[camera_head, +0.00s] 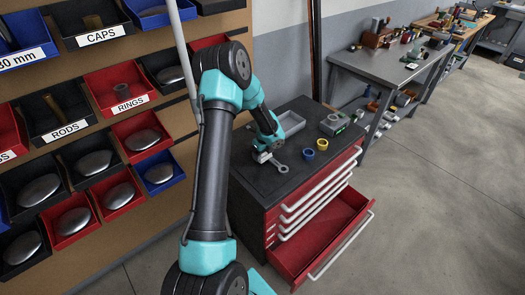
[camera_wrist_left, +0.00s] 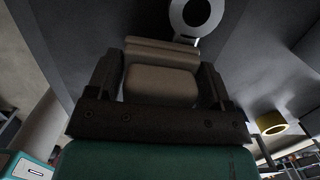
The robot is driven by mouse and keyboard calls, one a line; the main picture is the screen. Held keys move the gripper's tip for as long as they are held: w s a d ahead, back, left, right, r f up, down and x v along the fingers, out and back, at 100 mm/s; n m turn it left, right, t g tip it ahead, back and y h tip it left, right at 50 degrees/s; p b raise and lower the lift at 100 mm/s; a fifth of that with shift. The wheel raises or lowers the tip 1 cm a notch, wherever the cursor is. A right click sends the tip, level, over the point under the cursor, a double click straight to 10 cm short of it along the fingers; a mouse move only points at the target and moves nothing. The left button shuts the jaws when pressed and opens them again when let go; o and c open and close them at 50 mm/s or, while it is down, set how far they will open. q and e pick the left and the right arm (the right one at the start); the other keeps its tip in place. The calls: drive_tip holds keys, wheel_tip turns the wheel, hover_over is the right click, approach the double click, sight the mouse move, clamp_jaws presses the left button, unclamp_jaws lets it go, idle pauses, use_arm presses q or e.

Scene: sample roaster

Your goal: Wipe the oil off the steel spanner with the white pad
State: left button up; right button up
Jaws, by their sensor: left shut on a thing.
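The steel spanner lies on the dark top of the tool cabinet (camera_head: 268,190). Its ring end (camera_head: 282,168) shows in the head view, and also at the top of the wrist view (camera_wrist_left: 208,30). My left gripper (camera_head: 264,152) is over the spanner, with the ring end sticking out beyond it. In the wrist view it is shut on the pale pad (camera_wrist_left: 160,86), which sits between the two dark fingers. The pad hides most of the spanner, and I cannot tell whether they touch. No oil can be made out. My right gripper is in neither view.
A blue roll (camera_head: 308,155) and a yellow roll (camera_head: 322,144) stand right of the spanner. A grey-green device (camera_head: 334,123) and a grey tray (camera_head: 291,122) are behind. A red drawer (camera_head: 296,256) hangs open at the front right. Bin racks fill the left.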

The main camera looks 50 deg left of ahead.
use_arm(q)
drive_tip(key=shift+w+r, duration=0.1)
drive_tip(key=shift+r, duration=4)
drive_tip(key=d, duration=0.5)
drive_tip(key=shift+d+f, duration=0.1)
drive_tip(key=shift+d, duration=0.05)
